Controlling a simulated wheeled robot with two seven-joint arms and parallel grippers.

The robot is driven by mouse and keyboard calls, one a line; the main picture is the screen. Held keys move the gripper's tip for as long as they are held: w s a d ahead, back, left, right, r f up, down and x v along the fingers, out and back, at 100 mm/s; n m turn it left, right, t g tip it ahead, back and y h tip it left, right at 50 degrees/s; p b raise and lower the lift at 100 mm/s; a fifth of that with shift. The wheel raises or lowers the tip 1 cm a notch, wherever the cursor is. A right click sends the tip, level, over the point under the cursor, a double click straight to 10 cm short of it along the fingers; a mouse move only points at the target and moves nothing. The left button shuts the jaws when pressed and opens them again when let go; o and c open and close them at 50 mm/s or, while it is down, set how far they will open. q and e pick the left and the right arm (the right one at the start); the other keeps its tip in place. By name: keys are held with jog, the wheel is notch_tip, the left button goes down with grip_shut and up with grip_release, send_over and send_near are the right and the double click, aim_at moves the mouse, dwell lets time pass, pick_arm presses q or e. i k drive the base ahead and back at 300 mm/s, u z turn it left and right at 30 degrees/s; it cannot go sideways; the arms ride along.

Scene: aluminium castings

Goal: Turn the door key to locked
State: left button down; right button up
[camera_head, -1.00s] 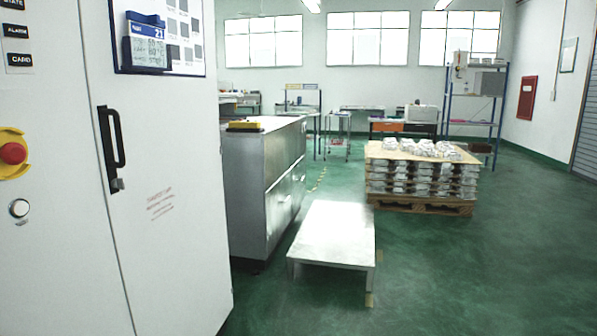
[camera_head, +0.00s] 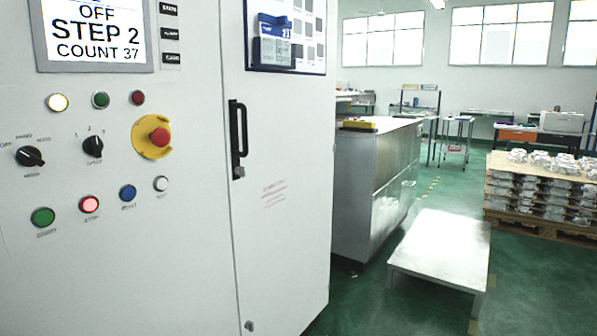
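A white cabinet door (camera_head: 285,225) fills the middle of the head view and is closed against the control panel side. It has a black upright handle (camera_head: 238,138). A small grey metal lock or key (camera_head: 239,172) sits at the handle's lower end; it is too small to tell which way it is turned. Another small fitting (camera_head: 249,326) is low on the door. Neither of my grippers is in view.
The control panel (camera_head: 110,240) left of the door carries a screen (camera_head: 97,32), a red emergency stop (camera_head: 159,136), knobs and several buttons. A steel cabinet (camera_head: 372,190) and a low platform (camera_head: 440,250) stand right of the door. Green floor is open at the lower right.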

aim_at(240, 170)
jog(key=k, duration=0.6)
jog(key=u, duration=0.55)
jog(key=i, duration=1.45)
